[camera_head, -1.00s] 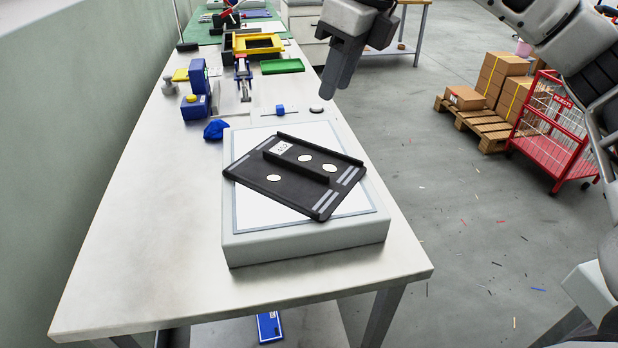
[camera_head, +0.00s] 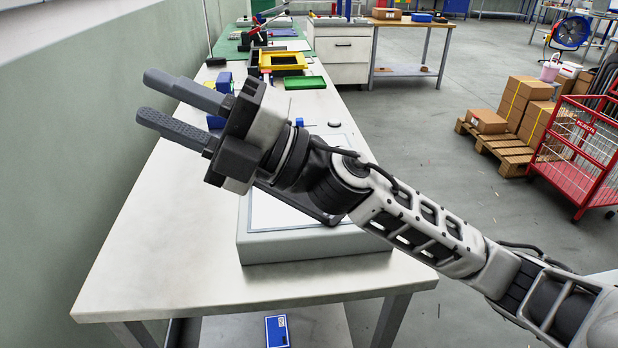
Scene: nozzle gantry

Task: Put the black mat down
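The black mat, seen as a dark flat plate (camera_head: 318,215), lies on the pale raised box (camera_head: 300,246) on the bench. My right arm hides nearly all of it; only a dark edge shows below the wrist. My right gripper (camera_head: 150,97) reaches across from the right, above the bench's left side, with its fingers pointing left toward the wall. The fingers are apart with nothing between them. My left gripper is not in view.
The bench top (camera_head: 160,235) is bare at the front left. A green tray (camera_head: 305,83) and a yellow frame (camera_head: 283,60) stand farther back. A red cage cart (camera_head: 585,150) and a pallet (camera_head: 505,150) with cartons stand on the floor at right.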

